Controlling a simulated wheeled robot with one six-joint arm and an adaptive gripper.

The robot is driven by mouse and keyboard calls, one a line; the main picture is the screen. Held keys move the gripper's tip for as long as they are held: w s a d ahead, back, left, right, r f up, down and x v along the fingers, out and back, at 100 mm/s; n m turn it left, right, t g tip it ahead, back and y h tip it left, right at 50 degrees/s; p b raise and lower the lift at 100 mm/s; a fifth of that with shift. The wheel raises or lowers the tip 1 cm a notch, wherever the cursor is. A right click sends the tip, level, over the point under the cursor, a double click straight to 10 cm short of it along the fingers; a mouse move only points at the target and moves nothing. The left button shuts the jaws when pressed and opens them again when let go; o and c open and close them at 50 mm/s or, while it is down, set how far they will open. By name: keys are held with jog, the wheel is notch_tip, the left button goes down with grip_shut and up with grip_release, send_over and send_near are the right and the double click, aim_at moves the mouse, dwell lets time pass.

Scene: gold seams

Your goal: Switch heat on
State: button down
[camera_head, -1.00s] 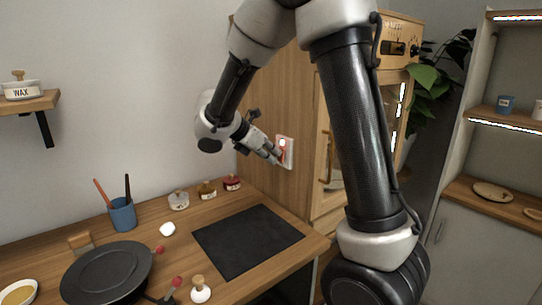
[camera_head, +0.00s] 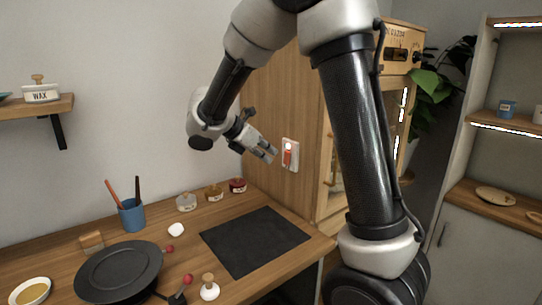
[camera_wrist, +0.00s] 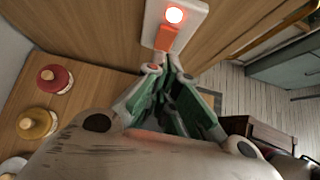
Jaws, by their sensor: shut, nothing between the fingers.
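A white switch plate (camera_head: 295,153) is fixed to the side of the wooden cabinet. It carries a red rocker (camera_head: 287,159) and, above that, a round lamp (camera_head: 289,146) that glows whitish red. In the wrist view the lamp (camera_wrist: 174,15) is bright and the red rocker (camera_wrist: 166,38) lies just below it, beyond my fingertips. My gripper (camera_head: 271,155) is shut and empty, to the left of the plate, with a small gap in the head view. In the wrist view my gripper (camera_wrist: 170,72) partly hides the wood below the rocker.
The wooden cabinet (camera_head: 265,110) stands right of the counter (camera_head: 190,250). On the counter are a dark mat (camera_head: 255,240), a black plate (camera_head: 120,270), a blue cup (camera_head: 132,216) with tools, and several small jars along the wall. Open air lies left of the switch.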

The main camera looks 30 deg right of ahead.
jog(key=d+r+v, duration=0.1)
jog(key=v, duration=0.8)
jog(key=shift+r, duration=0.55)
jog(key=s+f+m+g+y, duration=0.2)
jog(key=s+f+m+y, duration=0.45)
jog(key=s+m, duration=0.45)
jog(key=s+d+r+m+t+y, duration=0.1)
jog(key=s+d+m+t, duration=0.1)
jog(key=s, duration=0.5)
jog(key=s+d+m+t+y, duration=0.2)
jog(key=s+d+m, duration=0.3)
jog(key=s+m, duration=0.2)
jog(key=shift+s+d+r+t, duration=0.2)
jog(key=shift+d+r+t, duration=0.1)
jog(key=shift+r, duration=0.1)
